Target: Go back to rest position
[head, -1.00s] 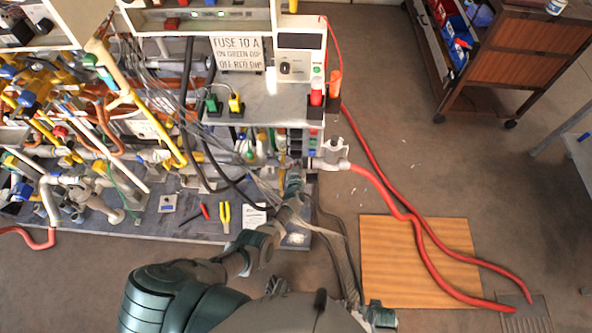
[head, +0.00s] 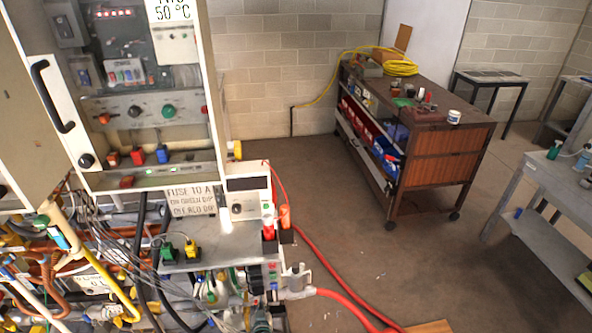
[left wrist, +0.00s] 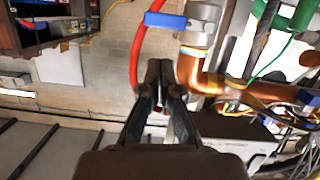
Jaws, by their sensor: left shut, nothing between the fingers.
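My left gripper (left wrist: 160,72) shows in the left wrist view, pointing up the picture from the bottom middle. Its two dark fingers are together and hold nothing. A red hose (left wrist: 137,62) passes just left of the fingertips. A valve with a blue handle (left wrist: 166,20) and a copper pipe (left wrist: 190,70) are just above and to the right of them. Whether the fingers touch any of these I cannot tell. I cannot make out either gripper clearly in the head view. My right gripper is in neither view.
In the head view, the heater panel (head: 150,108) with its pipes and wires fills the left side. A red hose (head: 330,265) runs over the floor. A brown wooden cart (head: 440,160) stands at the back right, a grey table (head: 560,180) at the right. Floor between is open.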

